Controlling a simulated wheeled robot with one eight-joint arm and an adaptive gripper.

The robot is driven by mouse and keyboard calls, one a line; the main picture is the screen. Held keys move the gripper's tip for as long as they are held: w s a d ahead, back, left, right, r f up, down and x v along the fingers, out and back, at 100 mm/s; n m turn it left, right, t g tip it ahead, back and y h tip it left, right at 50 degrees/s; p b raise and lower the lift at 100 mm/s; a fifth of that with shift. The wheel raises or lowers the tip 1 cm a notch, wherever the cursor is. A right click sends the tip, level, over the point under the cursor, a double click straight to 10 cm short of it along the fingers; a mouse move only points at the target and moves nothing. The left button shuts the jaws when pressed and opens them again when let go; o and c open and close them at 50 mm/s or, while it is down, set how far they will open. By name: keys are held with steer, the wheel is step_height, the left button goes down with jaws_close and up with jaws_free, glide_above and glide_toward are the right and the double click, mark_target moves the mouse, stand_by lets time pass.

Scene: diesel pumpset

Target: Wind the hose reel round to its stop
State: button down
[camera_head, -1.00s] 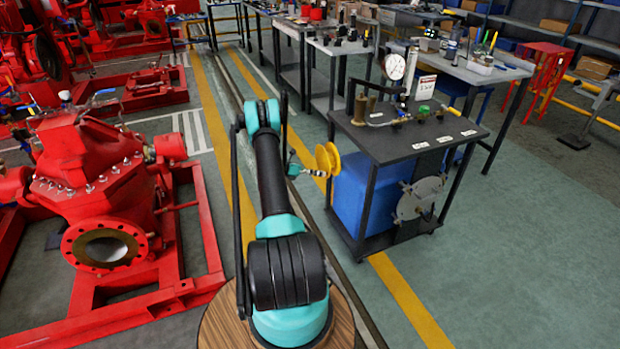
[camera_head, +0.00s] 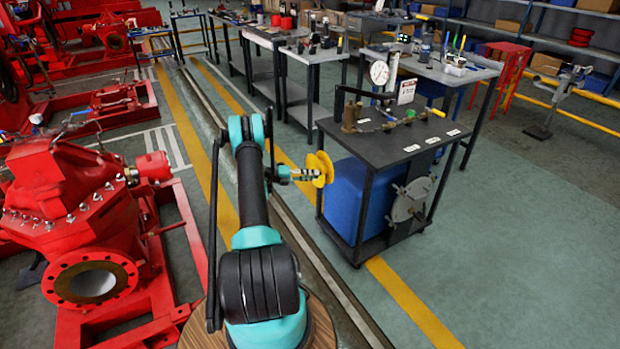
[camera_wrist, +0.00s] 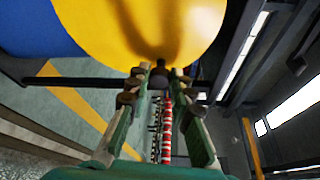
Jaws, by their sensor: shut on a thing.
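The yellow hose reel (camera_head: 320,169) stands at the left side of the dark cart in the head view. In the wrist view its yellow face (camera_wrist: 140,25) fills the top middle. A small dark crank knob (camera_wrist: 159,71) sits just in front of that face. My gripper (camera_head: 300,175) reaches the reel from the left. In the wrist view my gripper (camera_wrist: 156,85) has its two fingers on either side of the knob, shut on it. The rest of the crank is hidden by the fingers and is too small to make out in the head view.
The dark cart (camera_head: 440,131) carries a gauge (camera_head: 379,72) and fittings, with a blue tank (camera_head: 357,195) below. A red pump (camera_head: 75,210) on a red frame stands at the left. The green floor (camera_head: 530,230) at the right is clear.

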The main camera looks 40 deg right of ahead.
steer(key=shift+w+r+n+g, duration=0.2)
steer(key=shift+n+g, duration=0.1)
steer(key=shift+n, duration=0.1)
steer(key=c, duration=1.3)
jaws_free()
steer(key=shift+c, duration=0.2)
steer(key=f+v, duration=0.1)
steer(key=v, duration=1.1)
steer(key=shift+r, duration=0.4)
steer(key=shift+s+a, duration=0.1)
